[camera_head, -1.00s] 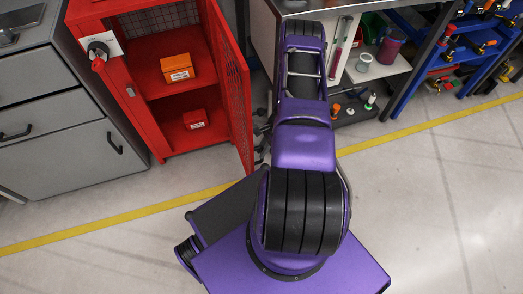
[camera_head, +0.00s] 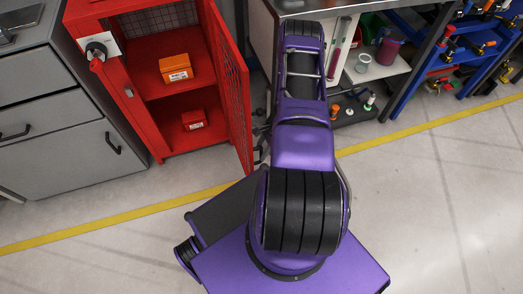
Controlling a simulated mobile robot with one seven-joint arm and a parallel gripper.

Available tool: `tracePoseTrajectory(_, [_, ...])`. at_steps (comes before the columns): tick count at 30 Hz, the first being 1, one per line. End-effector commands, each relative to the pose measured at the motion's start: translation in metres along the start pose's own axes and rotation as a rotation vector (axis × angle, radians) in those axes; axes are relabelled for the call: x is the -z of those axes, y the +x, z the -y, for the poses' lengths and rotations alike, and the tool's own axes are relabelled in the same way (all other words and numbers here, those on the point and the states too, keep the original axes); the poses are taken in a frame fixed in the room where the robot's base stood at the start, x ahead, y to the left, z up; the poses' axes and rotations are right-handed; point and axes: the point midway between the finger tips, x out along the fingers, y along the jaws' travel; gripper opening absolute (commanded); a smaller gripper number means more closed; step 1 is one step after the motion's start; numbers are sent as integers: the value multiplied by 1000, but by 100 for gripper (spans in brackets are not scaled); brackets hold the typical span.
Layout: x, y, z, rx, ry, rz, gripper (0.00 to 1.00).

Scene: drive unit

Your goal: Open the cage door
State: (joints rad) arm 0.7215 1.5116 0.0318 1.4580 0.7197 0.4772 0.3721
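The red cage (camera_head: 148,80) stands at the upper left with its front open to view. Its red mesh door (camera_head: 232,92) is swung well out on the right side, its free edge toward me. My purple arm reaches forward just right of the door. Dark parts of my gripper (camera_head: 262,143) show beside the door's outer edge, partly hidden behind the arm. I cannot tell whether the fingers touch the door or whether they are open or shut. An orange box (camera_head: 176,68) sits on the cage's upper shelf and a red box (camera_head: 194,119) on the lower level.
A grey drawer cabinet (camera_head: 60,120) stands left of the cage. A workbench (camera_head: 375,12) with a lower shelf of containers is at the upper right, beside blue racks (camera_head: 420,60). A yellow line (camera_head: 430,133) crosses the clear floor.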

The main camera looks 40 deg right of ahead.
Motion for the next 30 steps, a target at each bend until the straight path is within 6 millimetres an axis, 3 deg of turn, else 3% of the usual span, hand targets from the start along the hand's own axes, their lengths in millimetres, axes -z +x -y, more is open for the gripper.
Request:
tracePoseTrajectory(7, [0, -5, 0, 0, -1, 0, 50])
tracePoseTrajectory(11, [0, -22, 1, 3, 0, -1, 50])
tracePoseTrajectory(24, [0, -128, 1, 3, 0, -2, 50])
tracePoseTrajectory(30, [0, -161, 1, 2, -1, -1, 50])
